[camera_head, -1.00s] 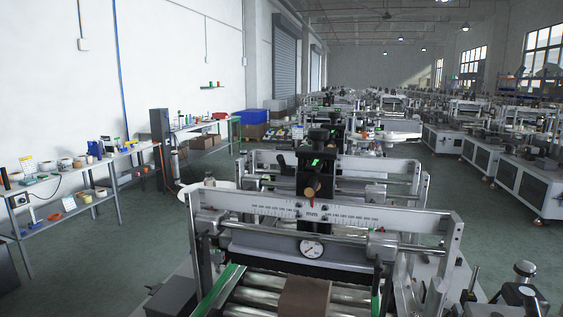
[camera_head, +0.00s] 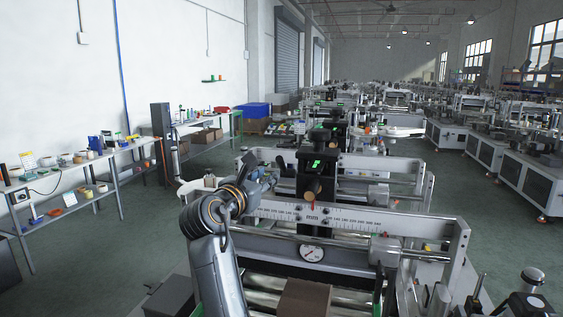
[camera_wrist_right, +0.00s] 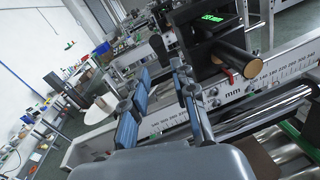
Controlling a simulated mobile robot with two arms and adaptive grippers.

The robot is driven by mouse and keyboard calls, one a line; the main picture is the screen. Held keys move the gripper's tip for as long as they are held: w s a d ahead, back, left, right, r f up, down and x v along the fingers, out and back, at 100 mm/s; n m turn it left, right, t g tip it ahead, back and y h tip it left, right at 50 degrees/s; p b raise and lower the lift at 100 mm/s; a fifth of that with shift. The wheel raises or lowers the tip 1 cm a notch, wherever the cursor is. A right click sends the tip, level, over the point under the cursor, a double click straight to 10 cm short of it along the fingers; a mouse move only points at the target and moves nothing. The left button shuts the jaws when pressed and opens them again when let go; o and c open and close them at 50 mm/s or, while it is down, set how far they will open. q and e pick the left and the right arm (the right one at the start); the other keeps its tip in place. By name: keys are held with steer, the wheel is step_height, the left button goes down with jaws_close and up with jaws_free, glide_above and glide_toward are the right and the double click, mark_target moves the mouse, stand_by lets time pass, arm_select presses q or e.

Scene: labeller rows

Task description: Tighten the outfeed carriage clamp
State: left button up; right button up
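The carriage (camera_head: 312,172) is a black block with a lit green display, straddling the ruled beam (camera_head: 345,218) of the near machine. A brown round knob (camera_head: 312,188) sticks out of its front, with a red pointer beneath; a black lever shows at its left. I cannot tell which part is the clamp. In the right wrist view the carriage (camera_wrist_right: 205,45) and brown knob (camera_wrist_right: 236,60) are at upper right. My right gripper (camera_head: 268,181) is left of the carriage, above the beam, its fingers (camera_wrist_right: 163,72) apart and empty. My left gripper is out of view.
A dial gauge (camera_head: 312,253) sits below the beam, above rollers carrying a brown box (camera_head: 305,298). A second beam (camera_head: 385,165) stands behind. Shelves with small items (camera_head: 75,165) line the left wall. Open floor lies between shelves and machine.

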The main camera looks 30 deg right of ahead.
mark_target(279, 165)
steer(key=p+x, duration=0.2)
steer(key=x, duration=0.6)
steer(key=shift+d+r, duration=0.15)
steer(key=shift+d, duration=0.05)
steer(key=shift+p+x, duration=0.4)
steer(key=shift+x, duration=0.35)
steer(key=shift+c, duration=0.5)
steer(key=shift+a, duration=0.1)
jaws_close()
